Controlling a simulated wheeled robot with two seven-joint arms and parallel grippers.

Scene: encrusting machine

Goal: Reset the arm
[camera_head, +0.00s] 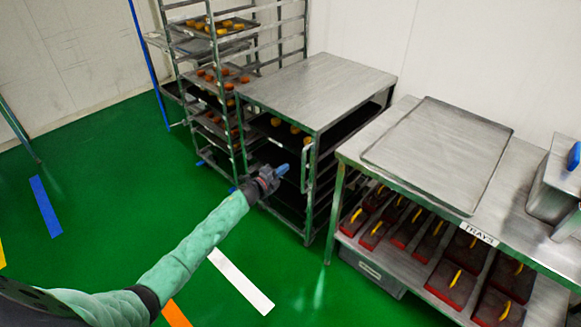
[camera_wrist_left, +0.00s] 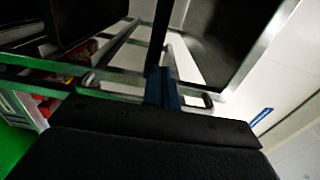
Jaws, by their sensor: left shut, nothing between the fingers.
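My left arm reaches in from the lower left of the head view in a green sleeve. My left gripper (camera_head: 281,169) has blue fingertips, is shut and holds nothing. My right gripper is out of view.
A taller rack (camera_head: 307,28) with trays of orange pieces stands behind. At right, a metal table (camera_head: 408,107) carries a flat tray (camera_head: 440,150), with several red boxes (camera_head: 450,284) on its lower shelf. Green floor (camera_head: 110,180) is open at left.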

